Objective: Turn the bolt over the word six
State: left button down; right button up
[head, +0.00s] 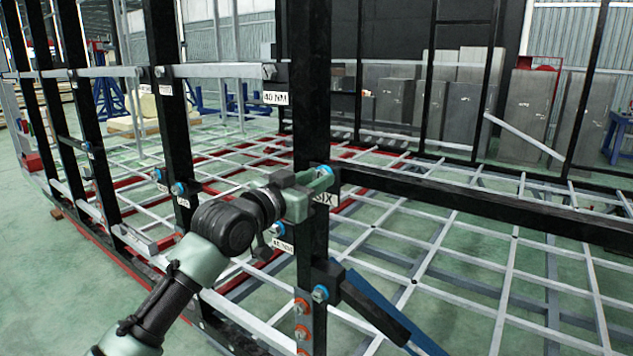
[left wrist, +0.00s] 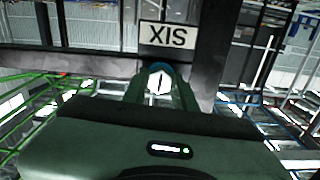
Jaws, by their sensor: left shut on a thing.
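The label SIX (head: 326,198) is on the black upright post. The bolt with a blue ring (head: 326,170) sits just above it. My left gripper (head: 316,181) reaches this bolt from the left, shut on its head. In the left wrist view the picture is upside down. There the SIX label (left wrist: 167,36) shows at the top, and the bolt head (left wrist: 159,82) shows between the two fingers of my left gripper (left wrist: 160,90). The fingers partly hide the bolt in the head view. My right gripper is out of view.
Other blue-ringed bolts are close by, one below on the same post (head: 320,293) and one on the post to the left (head: 179,188). A black beam (head: 470,205) runs right from the post. A 40 NM label (head: 275,98) is higher up. Grey lattice bars spread beneath.

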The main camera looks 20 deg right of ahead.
pick_arm(q)
jog(key=shift+f+m+p, duration=0.2)
jog(key=shift+m+p, duration=2.1)
jog(key=shift+m, duration=4.95)
jog(key=shift+f+m+p, duration=0.2)
jog(key=shift+m+p, duration=2.05)
jog(key=shift+m, duration=5)
